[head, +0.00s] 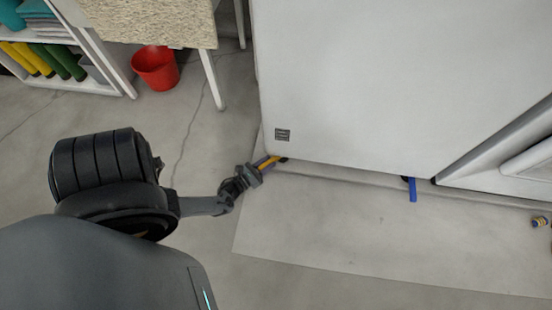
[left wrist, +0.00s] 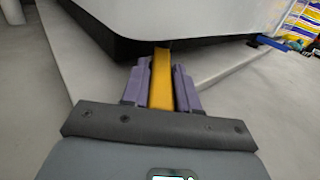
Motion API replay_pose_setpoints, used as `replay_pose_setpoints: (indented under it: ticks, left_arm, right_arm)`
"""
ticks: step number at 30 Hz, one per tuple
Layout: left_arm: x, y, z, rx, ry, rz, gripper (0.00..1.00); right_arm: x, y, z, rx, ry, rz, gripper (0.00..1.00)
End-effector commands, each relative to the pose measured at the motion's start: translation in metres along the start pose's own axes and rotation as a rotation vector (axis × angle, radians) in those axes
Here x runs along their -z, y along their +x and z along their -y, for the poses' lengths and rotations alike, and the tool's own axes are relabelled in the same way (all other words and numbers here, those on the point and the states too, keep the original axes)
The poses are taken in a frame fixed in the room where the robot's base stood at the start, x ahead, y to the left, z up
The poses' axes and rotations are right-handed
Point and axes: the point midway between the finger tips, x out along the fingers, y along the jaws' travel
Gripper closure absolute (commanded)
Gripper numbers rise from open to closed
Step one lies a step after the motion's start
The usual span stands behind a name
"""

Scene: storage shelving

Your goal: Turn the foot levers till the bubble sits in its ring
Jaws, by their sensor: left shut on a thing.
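A yellow foot lever (head: 270,161) sticks out from under the near left corner of a large white cabinet (head: 350,80). My left gripper (head: 262,166) is shut on this yellow lever. The left wrist view shows the yellow lever (left wrist: 161,80) between the two purple-grey fingers (left wrist: 161,88). A blue foot lever (head: 412,189) sticks out under the cabinet's front edge, further right. It also shows in the left wrist view (left wrist: 272,43), at the upper right. No bubble or ring can be made out. My right gripper is not in view.
The cabinet stands on a pale floor slab (head: 330,225), mostly bare in front. A small blue and yellow item (head: 539,222) lies at the right edge. A red bucket (head: 155,68), a table (head: 150,22) and a shelf (head: 60,85) stand at the back left.

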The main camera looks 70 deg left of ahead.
Motion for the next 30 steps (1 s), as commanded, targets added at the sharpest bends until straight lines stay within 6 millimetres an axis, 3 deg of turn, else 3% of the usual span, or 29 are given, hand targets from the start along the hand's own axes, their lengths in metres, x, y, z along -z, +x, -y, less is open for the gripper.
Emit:
replay_pose_setpoints:
  ticks: [8,9,13,23,30]
  left_arm:
    - [0.001,-0.002,-0.003,0.001,0.001,-0.003,1.0]
    - [0.001,-0.001,-0.003,0.001,0.001,-0.003,0.69]
    - [0.0,-0.001,-0.003,0.001,0.001,-0.002,0.51]
    - [0.0,-0.003,-0.003,0.0,0.002,-0.002,0.51]
    - [-0.001,-0.029,-0.002,-0.001,0.001,-0.005,0.51]
  right_arm:
    - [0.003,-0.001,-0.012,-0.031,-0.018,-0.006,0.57]
    - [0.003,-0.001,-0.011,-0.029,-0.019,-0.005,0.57]
    - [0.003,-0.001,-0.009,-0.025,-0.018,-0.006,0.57]
    - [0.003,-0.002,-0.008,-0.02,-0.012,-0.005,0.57]
    - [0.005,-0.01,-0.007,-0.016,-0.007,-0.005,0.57]
